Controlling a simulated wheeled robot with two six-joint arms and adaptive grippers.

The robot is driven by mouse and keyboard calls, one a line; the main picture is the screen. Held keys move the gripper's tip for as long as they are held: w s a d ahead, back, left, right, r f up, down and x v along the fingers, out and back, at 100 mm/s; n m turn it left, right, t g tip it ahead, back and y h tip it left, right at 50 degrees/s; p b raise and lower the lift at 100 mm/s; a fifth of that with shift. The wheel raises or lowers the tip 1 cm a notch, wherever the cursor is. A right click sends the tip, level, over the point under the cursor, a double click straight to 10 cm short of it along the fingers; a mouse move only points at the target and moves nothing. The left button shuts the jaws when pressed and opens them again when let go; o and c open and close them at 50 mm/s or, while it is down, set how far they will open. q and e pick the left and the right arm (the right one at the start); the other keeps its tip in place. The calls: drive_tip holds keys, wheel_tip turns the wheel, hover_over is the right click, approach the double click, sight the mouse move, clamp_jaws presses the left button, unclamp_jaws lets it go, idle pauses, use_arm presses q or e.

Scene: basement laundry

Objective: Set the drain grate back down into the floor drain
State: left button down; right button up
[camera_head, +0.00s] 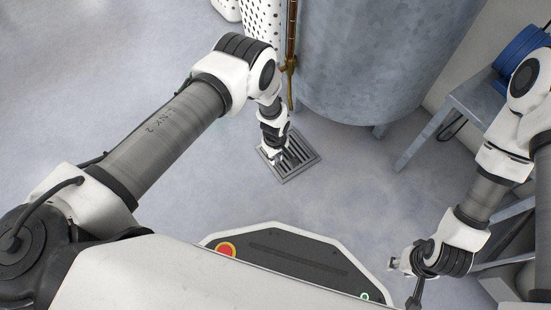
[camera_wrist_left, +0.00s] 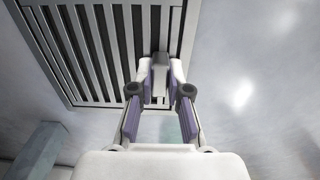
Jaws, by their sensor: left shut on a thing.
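The drain grate (camera_head: 302,157) is a grey slatted square at the floor drain (camera_head: 287,181), whose square rim shows around it. In the left wrist view the grate's slats (camera_wrist_left: 95,45) fill the upper left, with the rim along the left and lower sides. My left gripper (camera_head: 276,156) reaches down over the grate. Its fingers (camera_wrist_left: 160,82) are shut on a small grey upright grip piece of the grate. I cannot tell whether the grate sits flush in the drain. My right gripper (camera_head: 394,264) is at the lower right, away from the drain; its fingers are too small to read.
A large galvanized tank (camera_head: 375,55) on short legs stands just behind the drain. A brass pipe (camera_head: 291,50) and a white perforated basket (camera_head: 262,20) are beside it. A grey metal stand (camera_head: 440,125) with a blue reel (camera_head: 522,48) is at right. Floor on the left is clear.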

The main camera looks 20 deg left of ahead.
use_arm(q)
drive_tip(key=shift+f+b, duration=0.15)
drive_tip(key=shift+b, duration=0.15)
drive_tip(key=c, duration=1.1)
unclamp_jaws()
drive_tip(key=shift+c, duration=0.2)
drive_tip(key=shift+r+p, duration=0.5)
drive_tip(key=shift+p, duration=0.05)
wheel_tip(320, 180, up, 12)
drive_tip(key=p, duration=0.6)
drive_tip(key=s+a+m, duration=0.4)
drive_tip(key=s+a, duration=0.3)
drive_tip(key=s, duration=0.6)
drive_tip(key=s+a+r+m, duration=0.1)
drive_tip(key=s+r+m, duration=0.2)
drive_tip(key=s, duration=0.4)
drive_tip(key=s+a+r+m, duration=0.1)
drive_tip(key=s+r+m, duration=0.2)
drive_tip(key=s, duration=0.4)
drive_tip(key=shift+a+r, duration=0.4)
drive_tip(key=shift+r, duration=0.3)
